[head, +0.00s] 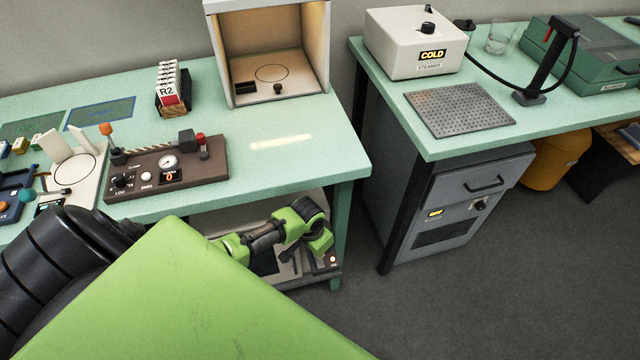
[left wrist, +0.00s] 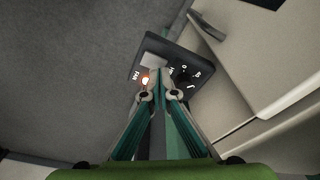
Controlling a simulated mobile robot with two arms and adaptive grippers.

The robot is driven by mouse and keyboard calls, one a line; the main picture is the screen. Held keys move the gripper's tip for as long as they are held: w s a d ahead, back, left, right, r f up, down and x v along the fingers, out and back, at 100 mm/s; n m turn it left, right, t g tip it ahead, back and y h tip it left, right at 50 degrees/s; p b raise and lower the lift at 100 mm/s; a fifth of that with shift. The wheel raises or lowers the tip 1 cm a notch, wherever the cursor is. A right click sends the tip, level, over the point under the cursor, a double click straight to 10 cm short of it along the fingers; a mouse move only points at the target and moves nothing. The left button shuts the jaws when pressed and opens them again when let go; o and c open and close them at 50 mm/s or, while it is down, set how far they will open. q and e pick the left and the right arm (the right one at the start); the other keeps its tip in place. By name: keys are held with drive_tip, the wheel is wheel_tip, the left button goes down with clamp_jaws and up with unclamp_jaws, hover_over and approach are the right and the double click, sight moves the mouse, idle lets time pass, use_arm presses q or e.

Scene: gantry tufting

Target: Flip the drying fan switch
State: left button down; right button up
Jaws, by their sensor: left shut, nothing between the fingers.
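In the left wrist view a dark control panel (left wrist: 172,51) carries a lit orange lamp (left wrist: 146,80) by the word FAN. A plain grey piece (left wrist: 154,60), which may be the switch, sits beside a dark knob (left wrist: 184,76) with markings. My left gripper (left wrist: 160,74) is shut and empty, its tips in front of the panel just below the grey piece; contact cannot be told. In the head view the panel (head: 333,262) with its small lit lamp shows on the low cabinet under the left bench, beside my green arm links. My right gripper is not in view.
The left bench (head: 290,160) overhangs the area, with a bench leg (head: 338,230) close by. A drawer unit (head: 455,205) stands under the right bench. Dark floor between them is free. A pale cabinet face with a handle (left wrist: 207,25) borders the panel.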

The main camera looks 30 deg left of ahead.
use_arm(q)
drive_tip(key=shift+f+b, duration=0.7)
drive_tip(key=shift+f, duration=0.25)
idle(0.6)
wheel_tip(320, 180, up, 7)
drive_tip(key=p, duration=0.8)
drive_tip(key=shift+r, duration=0.1)
idle(0.4)
